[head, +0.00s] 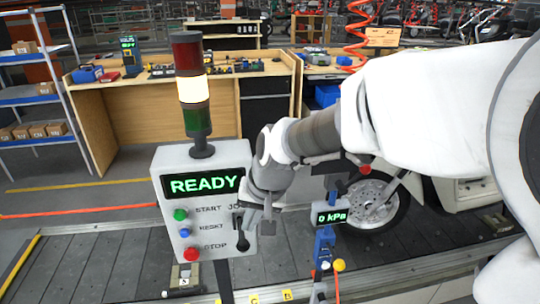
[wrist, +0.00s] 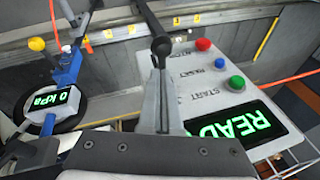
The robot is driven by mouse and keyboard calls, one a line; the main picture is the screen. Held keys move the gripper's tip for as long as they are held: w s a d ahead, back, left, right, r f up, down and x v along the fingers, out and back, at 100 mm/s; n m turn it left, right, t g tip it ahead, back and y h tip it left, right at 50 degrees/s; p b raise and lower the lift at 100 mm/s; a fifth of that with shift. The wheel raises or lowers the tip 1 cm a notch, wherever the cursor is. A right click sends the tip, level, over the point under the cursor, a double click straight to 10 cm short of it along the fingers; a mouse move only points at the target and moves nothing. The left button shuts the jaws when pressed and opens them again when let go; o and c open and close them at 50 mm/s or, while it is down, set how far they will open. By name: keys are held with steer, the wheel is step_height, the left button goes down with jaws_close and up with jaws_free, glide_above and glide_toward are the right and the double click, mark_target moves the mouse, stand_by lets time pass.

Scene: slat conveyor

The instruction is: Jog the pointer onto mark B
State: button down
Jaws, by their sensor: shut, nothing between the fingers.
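The control box (head: 205,160) stands upright in the head view, its screen reading READY. Beside its buttons is a black jog lever (head: 242,234), whose round knob also shows in the wrist view (wrist: 161,46). My gripper (head: 262,222) is at the box's right edge, close beside the lever. In the wrist view its fingers (wrist: 159,84) are together and empty, pointing at the lever; I cannot tell whether they touch it. Small yellow mark tags (head: 287,294) line the conveyor edge and also show in the wrist view (wrist: 135,28). Their letters are hard to read. I cannot make out the pointer.
The box carries a green START (head: 180,215), a blue RESET (head: 184,232) and a red STOP button (head: 191,254). A blue stand with a 0 kPa gauge (head: 331,217) and a wheel (head: 372,203) are to the right.

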steer(key=shift+s+a+f, duration=0.15)
steer(key=shift+s+f, duration=0.2)
steer(key=shift+f, duration=0.2)
steer(key=shift+f, duration=0.1)
